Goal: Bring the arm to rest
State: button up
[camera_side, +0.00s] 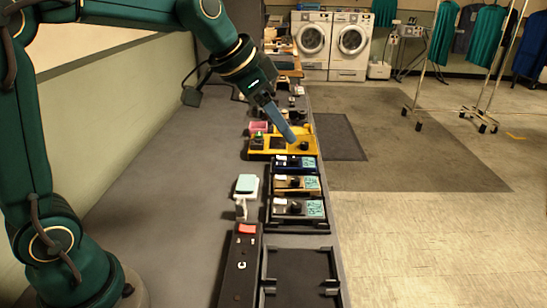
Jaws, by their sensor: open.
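My gripper (288,137) is at the end of my dark green arm, with its blue-grey fingers pointing down and to the right. It is over the yellow tray (310,147) on the long grey bench (160,180). I see nothing held between the fingers. I cannot tell whether the fingertips touch anything on the yellow tray. The fingers hide part of that tray.
Dark trays (307,226) with small blocks stand in front of the yellow one. An empty black frame (302,275) and a black box marked C (240,268) are nearer. Open floor lies right.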

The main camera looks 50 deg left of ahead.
jog(key=s+d+r+n, duration=0.1)
jog(key=s+d, duration=0.1)
jog(key=s, duration=0.9)
jog(key=s+a+f+n+y, duration=0.1)
jog(key=s+f+n, duration=0.2)
jog(key=s+f, duration=0.3)
jog(key=s, duration=0.2)
jog(key=shift+s+f+n+g, duration=0.15)
jog(key=shift+s+n+g, duration=0.15)
jog(key=shift+s+g, duration=0.1)
